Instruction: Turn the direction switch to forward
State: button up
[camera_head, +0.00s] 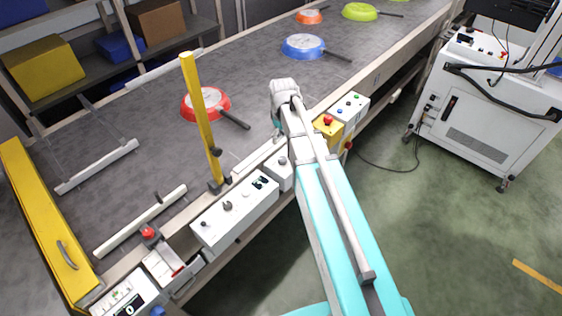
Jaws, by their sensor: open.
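A long white control box (234,214) is fixed along the near side of the conveyor. It carries several dark knobs, among them a rotary knob (227,205) near its middle, and a dark panel at its right end. Labels are too small to read, so I cannot tell which knob is the direction switch or which way it points. My teal and white arm reaches up from the bottom, just right of this box, with its white joint over the conveyor edge. My gripper does not show; it seems hidden behind the arm or out of view.
Red (207,104), blue (303,46) and green (359,11) pans lie on the grey belt. A yellow post (201,115) stands behind the control box. A yellow emergency-stop box (328,128) is right of my arm. A white cabinet (480,112) stands right; green floor between is mostly clear.

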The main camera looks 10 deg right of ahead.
aim_at(282, 160)
jog(key=shift+f+b, duration=5.55)
jog(key=shift+f, duration=0.3)
jog(key=c, duration=1.1)
jog(key=shift+a, duration=0.25)
jog(key=shift+c, duration=0.4)
jog(key=shift+d, duration=0.15)
